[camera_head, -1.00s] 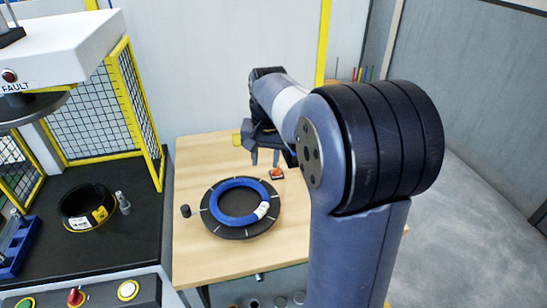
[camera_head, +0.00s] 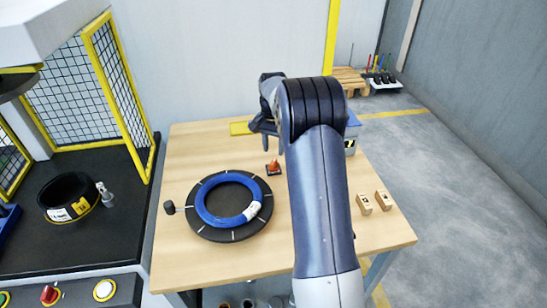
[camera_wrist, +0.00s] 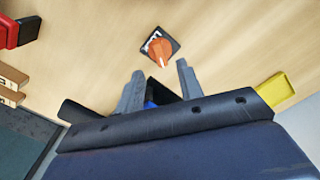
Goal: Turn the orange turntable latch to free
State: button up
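The orange latch (camera_head: 273,166) is a small knob on a dark square plate on the wooden table, just behind the turntable. It also shows in the wrist view (camera_wrist: 160,49), with a white mark on its plate and a pale line on the knob. The turntable (camera_head: 241,233) is a black disc carrying a blue coil ring (camera_head: 207,213) with a white label. My gripper (camera_head: 263,126) is above the table near the latch. In the wrist view its two fingers (camera_wrist: 160,70) are apart and empty, with the latch just beyond the tips, not between them.
Two small wooden blocks (camera_head: 374,201) lie at the table's right. A yellow tray (camera_head: 240,128) lies at the back, and a black cylinder (camera_head: 169,207) stands left of the turntable. A black workbench (camera_head: 90,240) with a yellow-framed mesh guard stands at left.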

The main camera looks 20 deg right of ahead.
aim_at(273, 161)
jog(key=shift+f, duration=2.7)
jog(key=shift+c, duration=0.4)
grip_shut()
